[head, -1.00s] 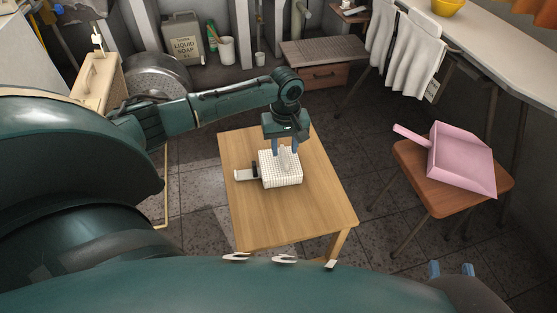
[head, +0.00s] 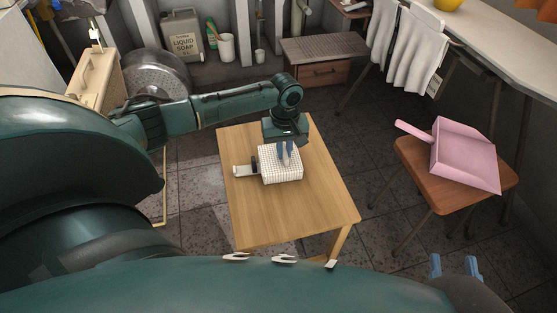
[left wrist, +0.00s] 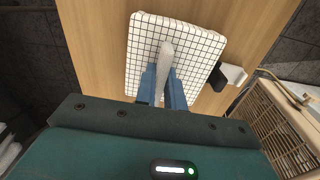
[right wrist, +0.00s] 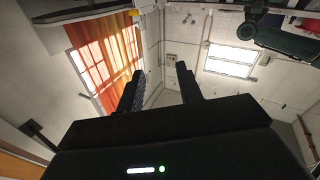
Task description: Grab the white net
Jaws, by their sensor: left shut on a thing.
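The white net (head: 291,176), a boxy white thing with a dark grid pattern, lies on the small wooden table (head: 285,217). It also shows in the left wrist view (left wrist: 198,52). A pale upright piece (left wrist: 165,52) rises from its middle. My left gripper (head: 286,158) points down over the net, its blue fingers shut on this upright piece; the fingers hide its lower part. The net still appears to rest on the table. My right gripper (head: 454,267) is at the lower right of the head view, open and empty, well away from the table.
A black and white object (head: 244,170) lies on the table beside the net's left side. A pink dustpan (head: 464,158) rests on a stool (head: 425,188) at the right. A liquid soap canister (head: 182,38) stands at the back. The front of the table is clear.

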